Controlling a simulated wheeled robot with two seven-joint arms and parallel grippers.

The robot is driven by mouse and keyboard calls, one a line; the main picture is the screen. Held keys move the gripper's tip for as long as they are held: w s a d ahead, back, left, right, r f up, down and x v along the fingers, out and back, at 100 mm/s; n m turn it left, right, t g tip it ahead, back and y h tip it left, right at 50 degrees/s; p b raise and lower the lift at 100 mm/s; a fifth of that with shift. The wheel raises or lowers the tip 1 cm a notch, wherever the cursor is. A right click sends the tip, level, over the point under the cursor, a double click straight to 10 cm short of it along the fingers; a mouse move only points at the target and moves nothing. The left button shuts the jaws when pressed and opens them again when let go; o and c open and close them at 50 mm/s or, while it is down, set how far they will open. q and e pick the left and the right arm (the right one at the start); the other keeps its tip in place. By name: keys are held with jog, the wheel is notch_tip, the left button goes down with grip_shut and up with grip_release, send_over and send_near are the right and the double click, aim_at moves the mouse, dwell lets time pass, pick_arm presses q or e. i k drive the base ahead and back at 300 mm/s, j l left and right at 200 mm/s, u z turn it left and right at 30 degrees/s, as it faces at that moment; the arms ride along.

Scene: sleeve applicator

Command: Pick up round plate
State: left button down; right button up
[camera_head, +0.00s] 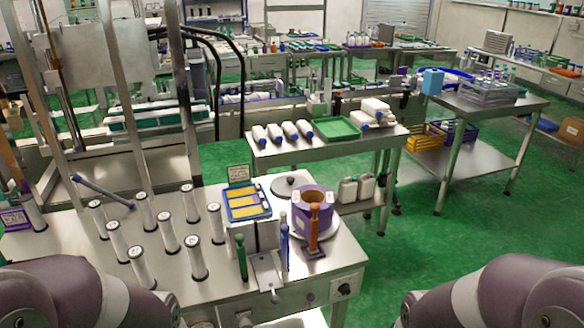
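A flat grey round plate with a dark knob at its centre (284,189) lies on the steel workbench (75,262), behind a purple-brown roll. A second round plate, pale and wide (328,226), shows as a rim under the roll (313,208). I cannot tell which of the two the task names. The roll stands upright and hides most of the lower plate. Parts of my two arms show at the bottom left and bottom right corners. Neither gripper can be seen.
Several upright white cylinders (168,232) stand on the bench's left half. A blue and yellow panel (246,203), a green post (241,257), a blue post (284,247) and an orange post (314,230) stand near the plates. Green floor (440,250) is open at right.

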aim_at(283, 185)
jog(key=i+l+z, duration=0.2)
jog(key=l+z, duration=0.15)
jog(key=i+l+z, duration=0.5)
jog(key=z, duration=0.15)
jog(key=i+l+z, duration=0.45)
jog(key=i, duration=0.35)
jog(key=i+l+z, duration=0.2)
jog(key=i, duration=0.25)
jog(key=i+j+u, duration=0.2)
jog(key=u, duration=0.25)
jog(key=i+u, duration=0.7)
jog(key=u, duration=0.2)
jog(key=i+l+u, duration=0.15)
jog(key=i+u, duration=0.15)
jog(key=u, duration=0.15)
